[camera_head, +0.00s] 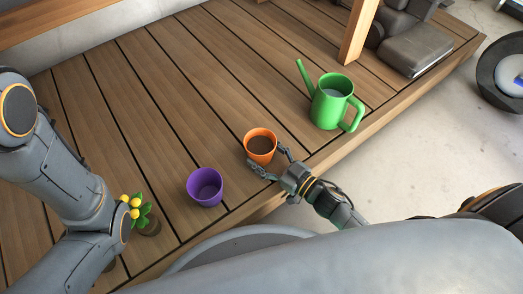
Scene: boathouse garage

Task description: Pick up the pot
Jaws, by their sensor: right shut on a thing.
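An orange pot (261,146) with dark soil inside stands upright at the near part of the wooden deck. My right gripper (270,161) is at its near right side, with its fingers around the pot's wall, shut on it. I cannot tell whether the pot touches the deck or is slightly raised. A purple pot (205,187), which looks empty, stands on the deck to the left of the orange one. My left arm comes in from the left, but its gripper is not in view.
A green watering can (331,102) stands on the wooden deck (170,90) right of the orange pot. A yellow-flowered plant (142,215) is partly hidden by my left arm. A wooden post (358,30) and a grey seat-like object (415,50) are at the back right. The deck's middle is clear.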

